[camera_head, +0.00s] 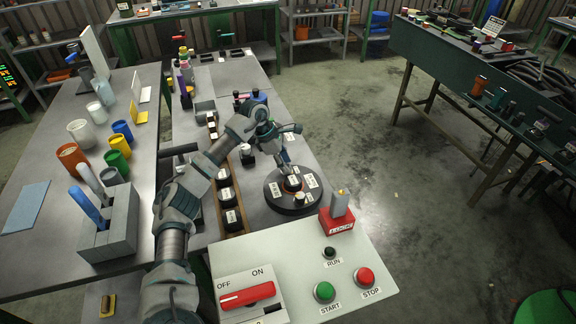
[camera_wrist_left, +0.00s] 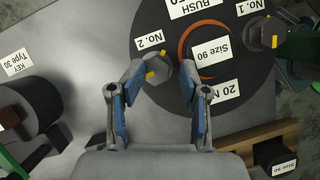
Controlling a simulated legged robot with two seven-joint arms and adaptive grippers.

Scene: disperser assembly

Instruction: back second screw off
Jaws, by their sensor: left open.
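The second screw (camera_wrist_left: 158,72) is a grey hex head with a yellow mark, beside the "No. 2" label on the round black disc (camera_wrist_left: 245,112). My left gripper (camera_wrist_left: 161,75) is open. In the wrist view its blue-padded fingers stand on either side of the screw, the left fingertip closer to it; I cannot tell whether they touch. Another hex screw (camera_wrist_left: 262,32) sits by the "No. 1" label. An orange ring (camera_wrist_left: 186,52) surrounds the "Size 90" centre. In the head view the left gripper (camera_head: 286,168) is over the disc (camera_head: 273,202). My right gripper is not in view.
A black cylinder (camera_wrist_left: 28,108) labelled "Key Type 30" stands left in the wrist view. A small labelled block (camera_wrist_left: 275,155) is at lower right. In the head view, the control panel (camera_head: 290,262) and a red-based signal box (camera_head: 337,222) stand close before the disc.

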